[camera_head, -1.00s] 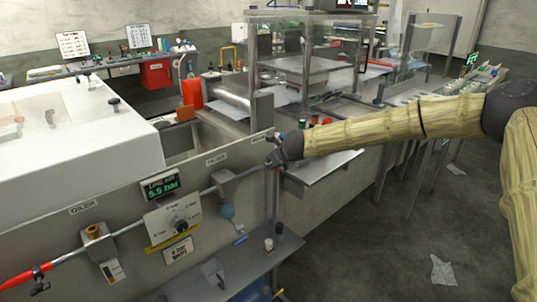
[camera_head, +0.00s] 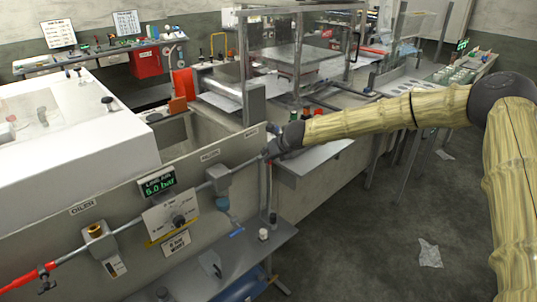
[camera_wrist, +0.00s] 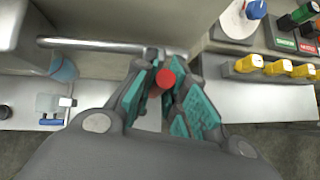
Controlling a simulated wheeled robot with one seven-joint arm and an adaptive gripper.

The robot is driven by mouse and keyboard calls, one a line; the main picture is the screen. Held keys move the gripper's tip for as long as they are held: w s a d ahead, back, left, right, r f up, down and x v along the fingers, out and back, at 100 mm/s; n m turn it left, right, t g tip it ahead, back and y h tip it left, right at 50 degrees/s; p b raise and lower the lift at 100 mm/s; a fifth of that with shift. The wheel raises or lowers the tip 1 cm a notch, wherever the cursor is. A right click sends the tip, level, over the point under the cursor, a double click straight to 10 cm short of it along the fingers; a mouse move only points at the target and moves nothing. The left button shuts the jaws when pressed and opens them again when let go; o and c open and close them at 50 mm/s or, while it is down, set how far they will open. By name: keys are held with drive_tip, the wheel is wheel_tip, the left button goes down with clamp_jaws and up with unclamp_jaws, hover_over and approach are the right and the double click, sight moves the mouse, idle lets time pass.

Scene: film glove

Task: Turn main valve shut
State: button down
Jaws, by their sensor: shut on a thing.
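My gripper (camera_head: 271,153) is at the right end of the grey air pipe (camera_head: 125,228), beside the corner of the machine's grey side panel. In the wrist view my gripper (camera_wrist: 163,82) has its teal-padded fingers closed around a small part with a round red end (camera_wrist: 166,78), apparently the main valve's handle. The fingers and wrist hide most of the valve, so its angle cannot be told. The line air display (camera_head: 158,186) reads 6.0 bar. A regulator plate with a dark knob (camera_head: 180,221) is below it.
A grey filter unit (camera_head: 218,178) with a blue bowl (camera_head: 222,204) sits on the pipe left of my gripper. A grey shelf (camera_head: 245,262) is below. Yellow-topped parts (camera_wrist: 274,67) and coloured buttons stand right in the wrist view. The floor at right is mostly clear.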

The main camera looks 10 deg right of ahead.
drive_tip(key=c, duration=1.5)
unclamp_jaws()
drive_tip(key=shift+d, duration=0.1)
drive_tip(key=shift+o, duration=0.2)
drive_tip(key=v, duration=1.2)
